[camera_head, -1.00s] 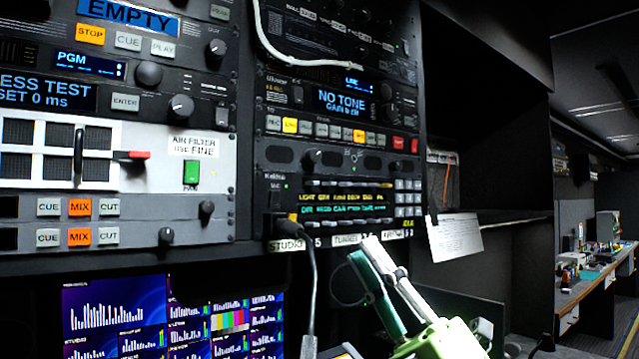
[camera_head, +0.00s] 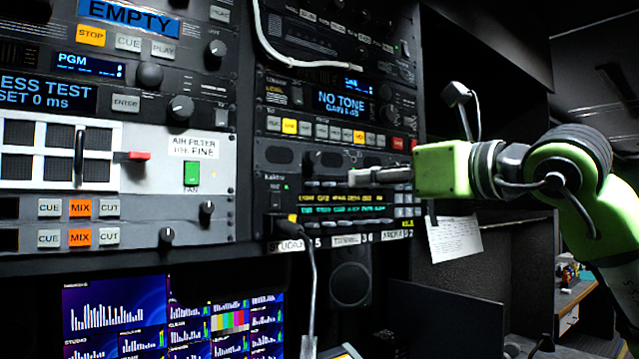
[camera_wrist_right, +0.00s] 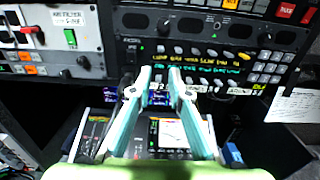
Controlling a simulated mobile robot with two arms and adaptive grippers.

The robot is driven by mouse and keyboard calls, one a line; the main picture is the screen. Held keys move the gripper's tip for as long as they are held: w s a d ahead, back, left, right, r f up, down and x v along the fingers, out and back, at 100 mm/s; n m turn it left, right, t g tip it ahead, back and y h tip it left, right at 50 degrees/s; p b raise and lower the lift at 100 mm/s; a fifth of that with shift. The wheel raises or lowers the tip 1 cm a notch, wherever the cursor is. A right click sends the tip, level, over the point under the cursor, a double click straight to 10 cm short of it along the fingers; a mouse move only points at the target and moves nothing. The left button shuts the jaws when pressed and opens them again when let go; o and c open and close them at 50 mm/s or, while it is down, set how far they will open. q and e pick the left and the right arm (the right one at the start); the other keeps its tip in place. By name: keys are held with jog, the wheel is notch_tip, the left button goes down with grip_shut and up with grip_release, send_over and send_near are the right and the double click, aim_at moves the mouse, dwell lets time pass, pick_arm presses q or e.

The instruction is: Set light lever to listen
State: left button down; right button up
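The intercom panel (camera_head: 283,222) sits low in the right rack, with a row of small levers above a yellow label line and more levers near a green label line. The first yellow label seems to read LIGHT (camera_head: 306,198). The lever position there is too small to tell. The panel also shows in the right wrist view (camera_wrist_right: 130,45). My right gripper (camera_head: 352,176) reaches in from the right, its fingers in front of the upper lever row. In the right wrist view its two pale green fingers (camera_wrist_right: 160,72) stand apart with an empty gap, below the label lines. My left gripper is not in view.
A NO TONE unit (camera_head: 342,102) sits above. A white paper (camera_head: 454,239) hangs right of the rack. Monitors (camera_head: 170,315) are below.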

aim_at(317, 184)
jog(key=p+x, duration=0.6)
jog(key=x, duration=0.7)
jog(key=shift+w+a, duration=0.1)
jog(key=shift+w, duration=0.15)
jog(key=shift+w+a, duration=0.15)
jog(key=shift+w, duration=0.05)
grip_shut()
